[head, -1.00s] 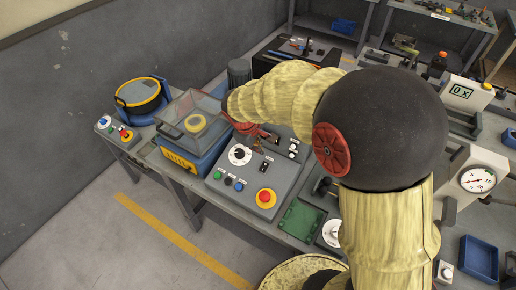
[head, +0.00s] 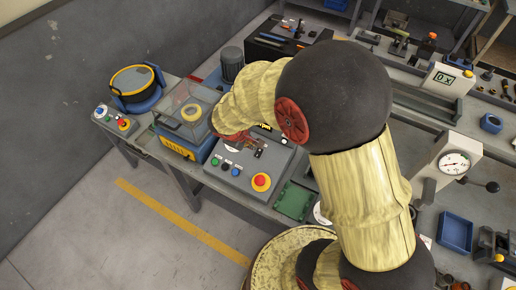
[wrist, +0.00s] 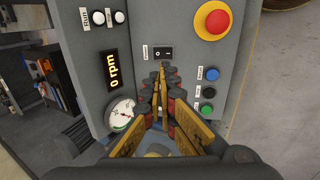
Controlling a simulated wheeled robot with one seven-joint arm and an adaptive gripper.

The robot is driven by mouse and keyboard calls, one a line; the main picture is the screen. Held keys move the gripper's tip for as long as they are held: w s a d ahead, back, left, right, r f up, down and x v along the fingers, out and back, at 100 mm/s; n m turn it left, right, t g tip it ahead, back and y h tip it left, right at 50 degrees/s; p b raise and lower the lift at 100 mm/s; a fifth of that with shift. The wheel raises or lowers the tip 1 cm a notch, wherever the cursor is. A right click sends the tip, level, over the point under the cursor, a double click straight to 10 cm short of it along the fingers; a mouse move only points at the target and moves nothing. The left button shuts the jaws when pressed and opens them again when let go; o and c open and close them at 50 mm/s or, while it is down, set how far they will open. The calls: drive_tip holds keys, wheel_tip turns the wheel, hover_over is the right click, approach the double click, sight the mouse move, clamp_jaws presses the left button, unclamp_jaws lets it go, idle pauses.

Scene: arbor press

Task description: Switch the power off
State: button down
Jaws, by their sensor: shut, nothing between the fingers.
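The black rocker switch (wrist: 163,53) sits on the sloping grey control panel (wrist: 185,70), with a small label beside it that is too small to read. I cannot tell which side of the rocker is pressed. My gripper (wrist: 161,70) is shut and empty, its fingertips just below the switch in the wrist view. I cannot tell whether they touch it.
A red mushroom button on a yellow base (wrist: 213,20) is near the switch, with blue (wrist: 211,74), black (wrist: 208,92) and green (wrist: 207,107) buttons. A display (wrist: 113,70) reads 0 rpm. A clear-covered box (head: 182,122) stands left of the panel.

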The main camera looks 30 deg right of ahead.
sight(260, 152)
drive_tip(key=shift+f, duration=0.1)
idle(0.3)
drive_tip(key=x, duration=1.3)
drive_tip(key=shift+w+d+f+b, duration=0.15)
drive_tip(key=shift+f+b, duration=0.2)
drive_tip(key=shift+b, duration=0.05)
drive_tip(key=shift+r+p, duration=0.1)
drive_tip(key=shift+p, duration=0.5)
drive_tip(key=shift+d+y+p, duration=0.1)
drive_tip(key=shift+y+p, duration=0.2)
drive_tip(key=shift+p, duration=0.2)
drive_tip(key=shift+w+d+g+p, duration=0.15)
drive_tip(key=shift+g+p, duration=0.15)
drive_tip(key=shift+p, duration=0.45)
drive_tip(key=shift+w+d+f+b, duration=0.1)
drive_tip(key=shift+f+b, duration=0.2)
drive_tip(key=shift+f, duration=0.2)
